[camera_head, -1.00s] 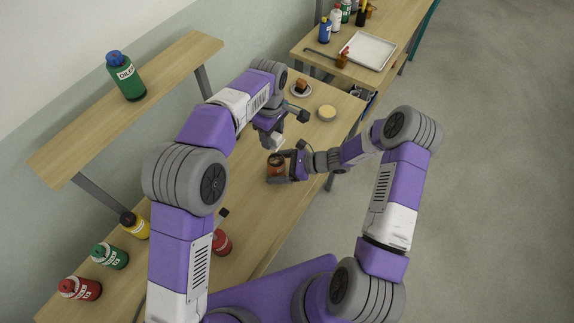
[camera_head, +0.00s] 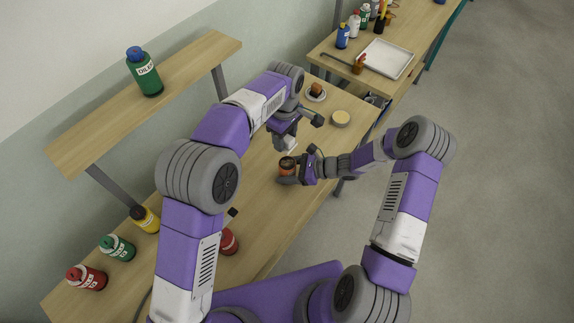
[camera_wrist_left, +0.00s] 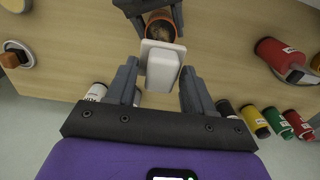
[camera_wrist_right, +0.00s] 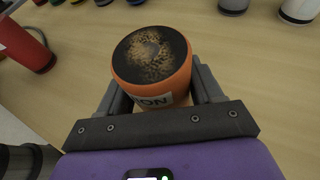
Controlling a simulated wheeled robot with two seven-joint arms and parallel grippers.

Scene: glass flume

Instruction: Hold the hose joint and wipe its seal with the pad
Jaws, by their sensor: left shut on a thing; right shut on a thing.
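My right gripper (camera_head: 291,178) is shut around an orange hose joint (camera_head: 287,168). In the right wrist view the joint (camera_wrist_right: 153,68) sits between the fingers; its round black top, the seal end (camera_wrist_right: 149,50), has tan-brown speckled smears, and part of a label shows "ON". My left gripper (camera_head: 289,137) is shut on a white pad (camera_wrist_left: 163,67). In the left wrist view the pad is just in front of the joint (camera_wrist_left: 161,29) and overlaps its edge; I cannot tell whether they touch. The pad does not show in the right wrist view.
The wooden bench (camera_head: 262,195) holds red (camera_head: 228,241), green (camera_head: 117,247) and yellow (camera_head: 145,219) bottles and a round tan-topped item (camera_head: 340,118). A shelf (camera_head: 190,75) with a green oiler bottle (camera_head: 144,72) runs along the wall. A tray (camera_head: 385,58) lies on the far table.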

